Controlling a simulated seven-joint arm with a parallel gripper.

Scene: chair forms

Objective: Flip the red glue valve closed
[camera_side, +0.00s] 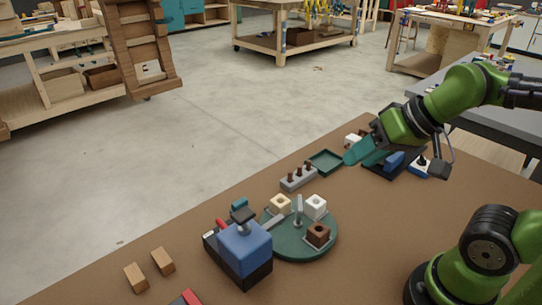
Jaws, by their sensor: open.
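A blue block-shaped device (245,247) with a dark base stands on the brown table, left of the green round plate. A small red part (222,224) shows at its upper left side, partly hidden behind the blue body; it looks like the red valve, but I cannot make out its lever position. My gripper (347,157) has teal fingers and hangs at the far right part of the table, well away from the blue device. It is open, and I see nothing between the fingers.
The green round plate (286,247) carries cream, white and brown blocks around an upright grey post. A grey peg holder (298,179) and a dark green tray (325,162) lie behind it. Two wooden blocks (150,269) and a red-topped item (187,298) are at the left.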

